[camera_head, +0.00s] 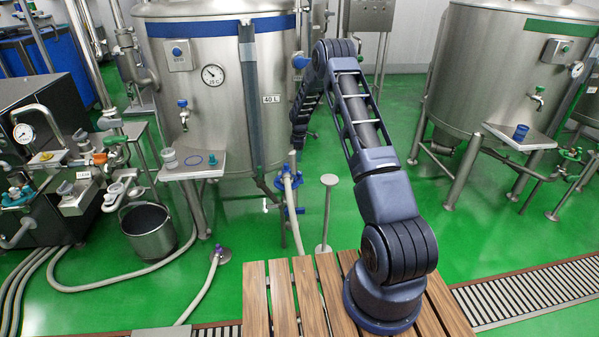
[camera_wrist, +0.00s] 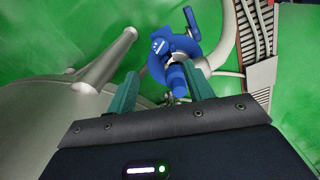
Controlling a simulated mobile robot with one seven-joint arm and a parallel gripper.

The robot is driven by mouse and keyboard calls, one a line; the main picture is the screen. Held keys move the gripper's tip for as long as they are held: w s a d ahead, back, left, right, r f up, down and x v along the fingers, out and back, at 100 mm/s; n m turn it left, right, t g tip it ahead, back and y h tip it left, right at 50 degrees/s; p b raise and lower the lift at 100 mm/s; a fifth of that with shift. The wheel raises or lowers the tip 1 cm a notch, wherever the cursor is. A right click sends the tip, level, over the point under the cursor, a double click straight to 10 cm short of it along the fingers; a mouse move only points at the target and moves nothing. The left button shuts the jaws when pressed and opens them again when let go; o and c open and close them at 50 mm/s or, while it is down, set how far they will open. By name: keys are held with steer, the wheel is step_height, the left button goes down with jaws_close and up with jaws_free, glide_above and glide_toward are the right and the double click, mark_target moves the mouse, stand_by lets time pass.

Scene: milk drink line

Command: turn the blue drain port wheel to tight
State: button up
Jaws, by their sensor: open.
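The blue drain port wheel (camera_wrist: 157,66) shows in the wrist view, just beyond my fingertips, with a label and blue fittings around it. Part of it is hidden by the fitting in front and by my right finger. My gripper (camera_wrist: 161,74) is open, with its two green fingers spread and nothing held between them. The right finger's tip overlaps the wheel's lower edge in the picture; I cannot tell if they touch. In the head view, blue parts of the drain port (camera_head: 281,183) show low in front of the 40 L tank, below the end of my arm.
The steel 40 L tank (camera_head: 216,90) stands behind the port. A pale hose (camera_head: 294,215) hangs from the port, with a steel post (camera_head: 327,215) to its right. A small shelf with cups (camera_head: 193,166) and a bucket (camera_head: 148,232) are at left.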

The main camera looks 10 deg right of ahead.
mark_target(299, 172)
step_height(299, 172, down, 10)
steer(key=shift+f, duration=0.25)
stand_by(0.3)
steer(key=shift+c, duration=0.2)
steer(key=c, duration=0.9)
